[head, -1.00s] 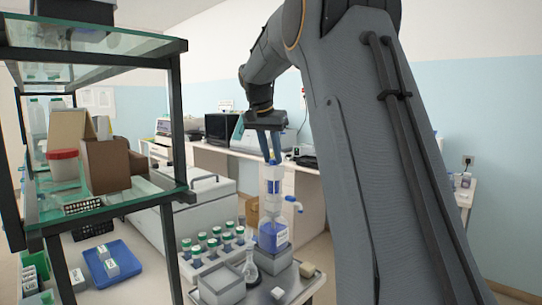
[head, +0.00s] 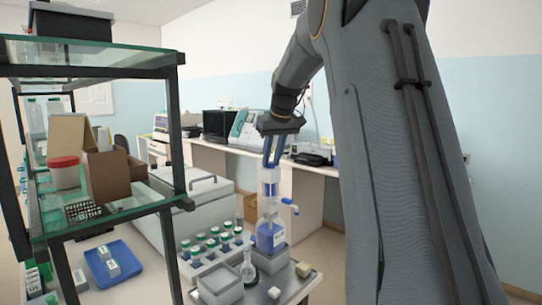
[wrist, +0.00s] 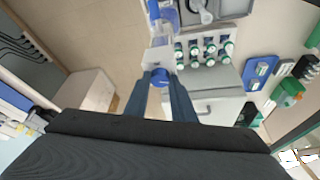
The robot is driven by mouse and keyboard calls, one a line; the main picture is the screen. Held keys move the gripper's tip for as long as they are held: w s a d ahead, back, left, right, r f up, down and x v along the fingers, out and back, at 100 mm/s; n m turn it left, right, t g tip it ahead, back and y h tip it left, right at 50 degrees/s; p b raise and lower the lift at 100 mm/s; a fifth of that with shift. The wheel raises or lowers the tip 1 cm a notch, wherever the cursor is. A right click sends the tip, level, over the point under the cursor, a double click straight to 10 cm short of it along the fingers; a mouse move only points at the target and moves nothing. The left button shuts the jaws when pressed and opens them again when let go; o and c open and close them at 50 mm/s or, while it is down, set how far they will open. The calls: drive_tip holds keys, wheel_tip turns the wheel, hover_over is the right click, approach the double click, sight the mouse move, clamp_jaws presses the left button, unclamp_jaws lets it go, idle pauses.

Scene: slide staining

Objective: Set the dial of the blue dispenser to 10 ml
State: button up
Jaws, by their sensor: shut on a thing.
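The blue dispenser (head: 270,190) stands upright, a clear and white pump head with a blue-labelled bottle (head: 270,238) below and a blue spout at its right. My gripper (head: 271,163) comes down onto its top from above. In the wrist view the round blue dial (wrist: 159,77) sits between the two fingertips, and my gripper is shut on it. The dispenser's body (wrist: 163,20) runs away from the fingers towards the top edge there. The dial's marks and setting are too small to read.
A small flask (head: 249,270) stands just left of the bottle. A glass shelf (head: 130,208) with boxes rises at the left. A blue tray (head: 128,272) lies below it.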

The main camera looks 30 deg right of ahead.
drive_tip(key=shift+d+n+y+p, duration=0.15)
drive_tip(key=shift+n+y, duration=0.2)
drive_tip(key=shift+n, duration=0.6)
drive_tip(key=shift+d+n+y+p, duration=0.15)
drive_tip(key=shift+n+y, duration=0.2)
drive_tip(key=shift+n, duration=0.6)
drive_tip(key=shift+a, duration=0.1)
drive_tip(key=o, duration=1.1)
drive_tip(key=shift+c, duration=0.2)
drive_tip(key=b+v, duration=0.2)
drive_tip(key=v, duration=0.5)
drive_tip(key=shift+r, duration=0.4)
